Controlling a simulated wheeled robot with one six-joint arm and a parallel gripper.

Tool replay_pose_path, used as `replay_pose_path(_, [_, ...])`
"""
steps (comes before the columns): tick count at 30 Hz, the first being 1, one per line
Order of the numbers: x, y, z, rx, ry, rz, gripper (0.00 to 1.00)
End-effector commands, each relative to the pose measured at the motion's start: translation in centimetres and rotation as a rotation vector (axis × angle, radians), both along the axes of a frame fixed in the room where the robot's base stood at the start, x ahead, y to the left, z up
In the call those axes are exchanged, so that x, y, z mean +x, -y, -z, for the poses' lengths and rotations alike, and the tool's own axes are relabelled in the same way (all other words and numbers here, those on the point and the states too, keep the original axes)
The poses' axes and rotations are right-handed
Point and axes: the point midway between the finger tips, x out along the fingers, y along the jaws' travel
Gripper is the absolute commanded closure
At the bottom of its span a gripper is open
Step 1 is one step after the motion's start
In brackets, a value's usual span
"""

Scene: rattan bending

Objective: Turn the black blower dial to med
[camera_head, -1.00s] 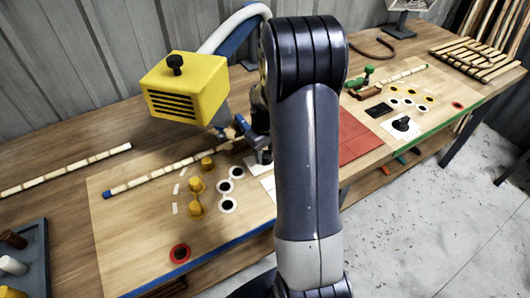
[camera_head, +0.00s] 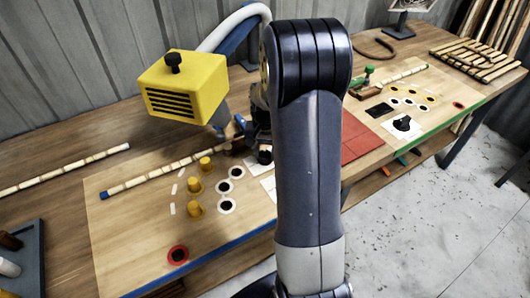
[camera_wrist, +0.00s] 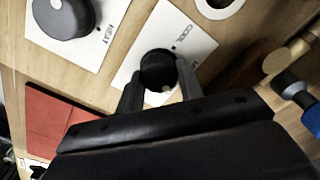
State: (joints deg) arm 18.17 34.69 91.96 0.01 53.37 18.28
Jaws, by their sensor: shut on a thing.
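A round black dial (camera_wrist: 158,64) sits on a white plate (camera_wrist: 195,45) printed with the word COOL and black dots. A small pale mark shows on the dial's near edge, between my fingers. More lettering at the plate's right side is partly hidden, and I read no "med" on it. My gripper (camera_wrist: 160,88) is shut on this dial, one finger on each side. In the head view, the black dial (camera_head: 265,156) shows left of my arm, with my gripper (camera_head: 260,142) mostly hidden behind the arm.
A yellow slotted hood (camera_head: 187,88) stands on the left. Yellow pegs (camera_head: 195,186), a red ring (camera_head: 178,255) and a jointed rod (camera_head: 170,172) lie nearby. A red mat (camera_head: 358,138) is right of my arm.

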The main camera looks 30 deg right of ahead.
Motion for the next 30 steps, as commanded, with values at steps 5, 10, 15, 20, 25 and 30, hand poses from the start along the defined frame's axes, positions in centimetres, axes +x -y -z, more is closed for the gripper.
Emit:
replay_pose_path(5, [0.04,0.04,-0.05,-0.001,0.002,0.071,0.88])
replay_pose_path(10, [0.04,0.04,-0.06,0.0,0.002,0.105,0.88])
replay_pose_path(15, [0.04,0.04,-0.07,0.0,0.002,0.116,0.88])
replay_pose_path(20, [0.05,0.05,-0.08,0.0,0.002,0.116,0.88])
replay_pose_path(25, [0.05,0.05,-0.08,-0.001,0.003,0.116,0.62])
replay_pose_path(30, [0.03,0.03,-0.05,-0.001,0.002,0.115,0.49])
